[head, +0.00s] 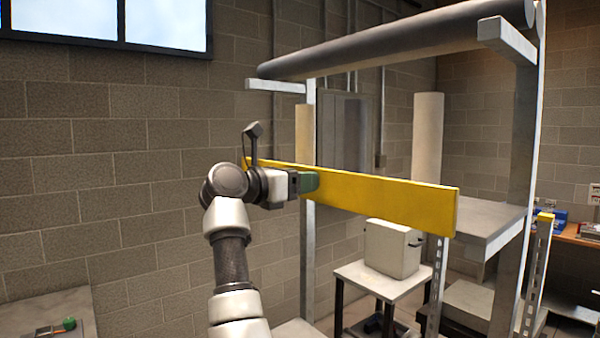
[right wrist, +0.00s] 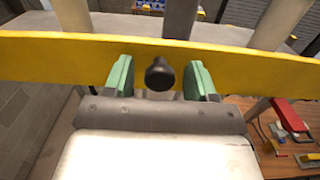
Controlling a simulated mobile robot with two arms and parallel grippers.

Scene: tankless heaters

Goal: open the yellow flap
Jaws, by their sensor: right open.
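The yellow flap (head: 395,202) is a long flat bar across the front of a metal frame, and it spans the right wrist view (right wrist: 260,65). My right gripper (head: 309,181) is at the flap's left part, with its fingertips close to the face. In the right wrist view my right gripper (right wrist: 160,76) is open, with green fingers on either side of a round black knob (right wrist: 160,73). The knob appears to stand out from the flap; whether the fingers touch it I cannot tell. My left gripper is not in view.
A metal rack with an upright post (head: 522,150) and a thick grey roller (head: 390,42) surrounds the flap. A white box (head: 392,248) sits on a small table below. A wooden bench (head: 580,236) with tools stands at right. A brick wall is at left.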

